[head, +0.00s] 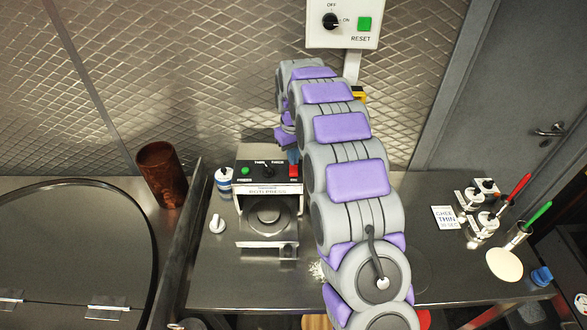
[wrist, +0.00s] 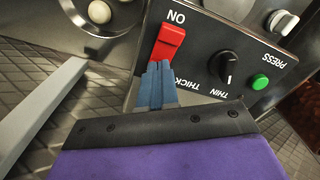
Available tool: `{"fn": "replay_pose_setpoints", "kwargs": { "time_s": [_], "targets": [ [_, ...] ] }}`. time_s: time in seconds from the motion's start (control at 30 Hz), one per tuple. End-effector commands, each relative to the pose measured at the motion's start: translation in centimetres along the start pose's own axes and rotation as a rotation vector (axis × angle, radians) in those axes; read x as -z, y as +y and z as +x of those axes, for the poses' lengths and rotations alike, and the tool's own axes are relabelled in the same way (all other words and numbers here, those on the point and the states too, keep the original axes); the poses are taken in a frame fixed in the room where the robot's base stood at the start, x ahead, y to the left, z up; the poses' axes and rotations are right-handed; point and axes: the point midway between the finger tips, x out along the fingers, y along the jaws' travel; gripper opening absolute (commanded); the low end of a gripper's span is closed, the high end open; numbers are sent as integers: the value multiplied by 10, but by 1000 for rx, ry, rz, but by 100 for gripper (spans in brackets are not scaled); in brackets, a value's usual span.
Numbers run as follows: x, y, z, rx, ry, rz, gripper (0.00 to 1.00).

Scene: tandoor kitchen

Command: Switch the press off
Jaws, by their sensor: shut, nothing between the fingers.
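The press (head: 268,218) stands on the steel counter, left of my arm in the head view. Its black control panel (head: 262,172) carries a green button, a dial and a red rocker switch (head: 294,172). In the wrist view the panel is upside down: the red switch (wrist: 168,45) is by the "ON" label, with the THIN/THICK dial (wrist: 227,68) and green PRESS button (wrist: 260,82) to its right. My gripper (wrist: 157,68) is shut and empty, its blue fingertips right at the switch's edge. I cannot tell whether they touch, or which way the switch is tipped.
A wall box (head: 343,22) with an OFF/ON knob and green RESET button is above my arm. A white-and-blue bottle (head: 223,180) stands left of the press. Ladles, small devices and a GHEE THIN card (head: 446,217) are on the right.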

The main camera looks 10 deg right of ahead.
Motion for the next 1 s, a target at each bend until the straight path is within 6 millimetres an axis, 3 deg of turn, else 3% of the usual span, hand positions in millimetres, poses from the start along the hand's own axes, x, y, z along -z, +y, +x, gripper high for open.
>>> {"fn": "replay_pose_setpoints", "kwargs": {
  "time_s": [0.8, 1.0],
  "targets": [
    [1, 0, -61, -1, 3, 0, 0],
    [0, 0, -66, 0, 0, 0, 0]
  ]
}}
